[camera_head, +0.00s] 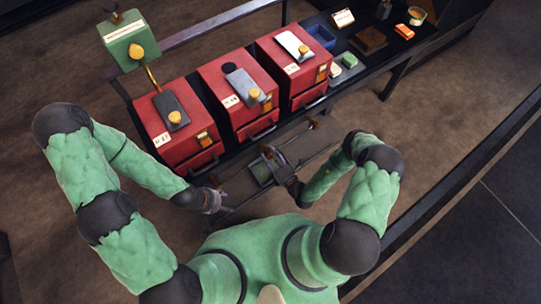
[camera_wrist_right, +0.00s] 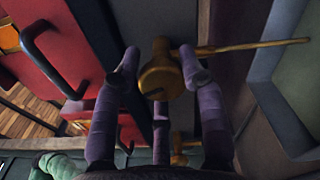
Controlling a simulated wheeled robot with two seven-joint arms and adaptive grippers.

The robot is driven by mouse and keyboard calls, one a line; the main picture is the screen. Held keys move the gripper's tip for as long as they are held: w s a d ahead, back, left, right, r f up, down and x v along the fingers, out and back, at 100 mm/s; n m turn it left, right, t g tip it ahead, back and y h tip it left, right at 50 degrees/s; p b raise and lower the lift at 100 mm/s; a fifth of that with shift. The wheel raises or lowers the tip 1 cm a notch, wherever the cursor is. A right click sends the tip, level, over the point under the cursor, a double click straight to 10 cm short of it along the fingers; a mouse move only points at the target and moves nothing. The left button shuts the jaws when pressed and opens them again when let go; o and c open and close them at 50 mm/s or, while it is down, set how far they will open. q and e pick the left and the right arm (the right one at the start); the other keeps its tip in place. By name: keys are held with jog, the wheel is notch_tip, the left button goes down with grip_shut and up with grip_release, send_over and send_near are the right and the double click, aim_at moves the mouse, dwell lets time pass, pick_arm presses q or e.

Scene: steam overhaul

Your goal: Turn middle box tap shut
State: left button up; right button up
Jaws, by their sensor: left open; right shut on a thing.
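The middle red box (camera_head: 236,80) stands between two similar boxes. A brass tap (camera_wrist_right: 160,75) with a round body and a thin lever (camera_wrist_right: 250,46) shows in the right wrist view. The lever points to the right there. My right gripper (camera_head: 272,157) is below the front of the middle box. In the right wrist view its purple fingers (camera_wrist_right: 158,70) are around the tap body, shut on it. The fingers hide part of the tap. My left gripper (camera_head: 216,203) is open and apart from the boxes, low in front of the left box.
The left red box (camera_head: 165,145) and right red box (camera_head: 275,48) flank the middle one. A green box (camera_head: 130,45) stands at the back left. A blue tray (camera_head: 321,36) and small items lie on the dark bench at the right. Another brass tap (camera_wrist_right: 180,150) shows lower down.

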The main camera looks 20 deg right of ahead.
jog(key=shift+w+d+m+b, duration=0.15)
jog(key=shift+d+m, duration=0.1)
jog(key=shift+m, duration=0.9)
jog(key=shift+w+d+m+b, duration=0.15)
jog(key=shift+d+m, duration=0.05)
jog(key=shift+m, duration=0.95)
jog(key=o, duration=1.1)
jog(key=shift+f, duration=0.1)
jog(key=shift+s+a, duration=0.1)
jog(key=shift+s+a, duration=0.1)
jog(key=shift+s, duration=0.05)
jog(key=shift+v, duration=5.9)
